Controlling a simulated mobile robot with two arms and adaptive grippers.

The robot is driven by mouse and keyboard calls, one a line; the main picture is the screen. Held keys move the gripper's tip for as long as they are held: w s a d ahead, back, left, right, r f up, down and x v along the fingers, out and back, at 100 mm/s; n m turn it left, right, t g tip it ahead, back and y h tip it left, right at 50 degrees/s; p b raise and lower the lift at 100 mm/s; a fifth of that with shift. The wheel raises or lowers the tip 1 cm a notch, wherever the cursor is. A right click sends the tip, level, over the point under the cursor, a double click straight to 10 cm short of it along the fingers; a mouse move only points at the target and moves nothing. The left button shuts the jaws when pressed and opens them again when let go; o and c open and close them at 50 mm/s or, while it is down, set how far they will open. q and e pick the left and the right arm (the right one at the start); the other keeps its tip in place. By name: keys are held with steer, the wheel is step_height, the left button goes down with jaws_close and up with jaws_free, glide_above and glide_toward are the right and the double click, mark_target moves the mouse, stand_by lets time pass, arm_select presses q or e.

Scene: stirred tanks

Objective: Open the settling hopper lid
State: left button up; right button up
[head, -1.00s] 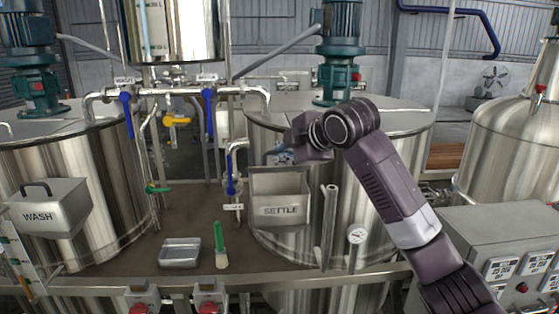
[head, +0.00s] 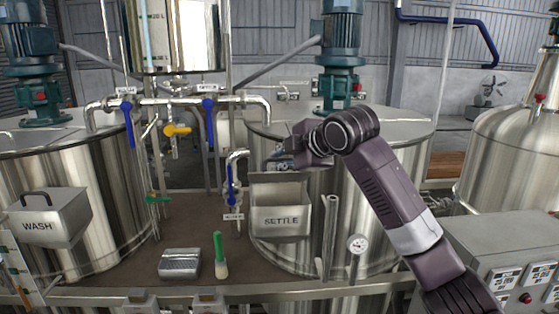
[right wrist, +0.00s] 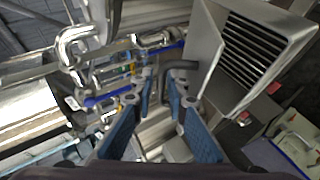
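The settling hopper (head: 281,222) is a grey metal box marked SETTLE on the front of the middle tank. Its lid (head: 279,178) stands raised at the back, and the top is open. In the right wrist view the open hopper (right wrist: 290,32) shows dark slats inside, and the lid (right wrist: 204,48) stands at its left with a dark handle (right wrist: 181,66). My right gripper (head: 283,157) is just above and behind the raised lid. In the right wrist view its blue-padded fingers (right wrist: 161,82) are apart near the handle; contact is unclear. My left gripper is not in view.
The WASH hopper (head: 50,216) is closed on the left tank. Pipes with blue valve handles (head: 209,122) stand left of the hopper. A control box (head: 480,250) is at right.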

steer(key=v, duration=1.2)
steer(key=shift+o, duration=0.6)
